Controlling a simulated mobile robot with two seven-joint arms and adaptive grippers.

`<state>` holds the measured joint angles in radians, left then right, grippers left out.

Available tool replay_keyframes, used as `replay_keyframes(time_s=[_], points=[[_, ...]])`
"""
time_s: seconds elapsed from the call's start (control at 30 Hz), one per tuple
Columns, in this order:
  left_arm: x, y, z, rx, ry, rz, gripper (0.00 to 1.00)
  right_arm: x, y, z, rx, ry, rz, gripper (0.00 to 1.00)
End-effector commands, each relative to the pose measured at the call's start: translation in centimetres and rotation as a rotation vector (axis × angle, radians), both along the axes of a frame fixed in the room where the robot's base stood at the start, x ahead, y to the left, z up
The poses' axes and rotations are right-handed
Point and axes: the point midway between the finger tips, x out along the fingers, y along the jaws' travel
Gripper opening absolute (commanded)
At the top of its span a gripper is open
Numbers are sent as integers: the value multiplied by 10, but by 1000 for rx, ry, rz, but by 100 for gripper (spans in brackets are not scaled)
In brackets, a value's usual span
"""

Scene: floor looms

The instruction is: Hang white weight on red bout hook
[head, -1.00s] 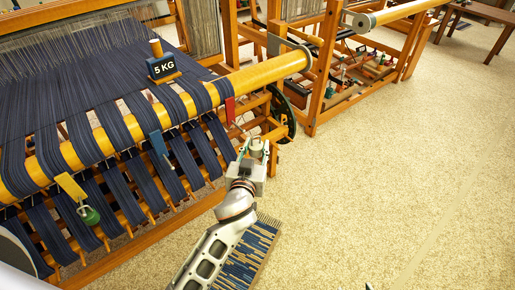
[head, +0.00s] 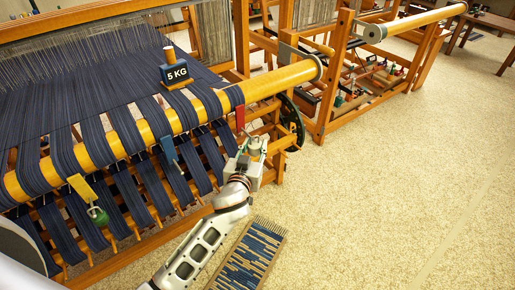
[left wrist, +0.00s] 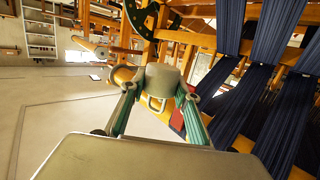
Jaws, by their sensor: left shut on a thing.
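The white weight (left wrist: 160,82) is a pale, squat cylinder with a wire loop, held between the green-padded fingers of my left gripper (left wrist: 157,100) in the left wrist view. In the head view my left gripper (head: 252,147) is beside the loom's front beam, just below and right of the red bout tag (head: 240,118). The red tag also shows in the left wrist view (left wrist: 178,122), partly behind a finger. The red hook itself is too small or hidden to make out, and I cannot tell whether the weight touches it. My right gripper is not in view.
A blue tag (head: 164,148) and a yellow tag (head: 82,187) hang on other bouts; a green weight (head: 98,215) hangs below the yellow one. A 5 KG block (head: 174,74) stands on the warp. A striped mat (head: 250,258) lies on the floor. Open floor lies right.

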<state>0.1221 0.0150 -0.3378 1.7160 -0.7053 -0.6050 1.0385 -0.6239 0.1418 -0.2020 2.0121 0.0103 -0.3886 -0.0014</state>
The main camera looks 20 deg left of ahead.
Motion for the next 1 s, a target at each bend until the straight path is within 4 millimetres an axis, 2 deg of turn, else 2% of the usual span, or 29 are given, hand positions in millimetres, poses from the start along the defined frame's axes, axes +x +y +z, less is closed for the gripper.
replay_keyframes(time_s=[0.37, 0.57, 1.0], points=[[13, 16, 1, 1, -5, 0, 0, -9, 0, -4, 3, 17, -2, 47], [18, 22, -5, -2, -3, -1, 0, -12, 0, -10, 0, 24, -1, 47], [21, 26, -8, 0, -5, -1, 0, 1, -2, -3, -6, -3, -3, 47]])
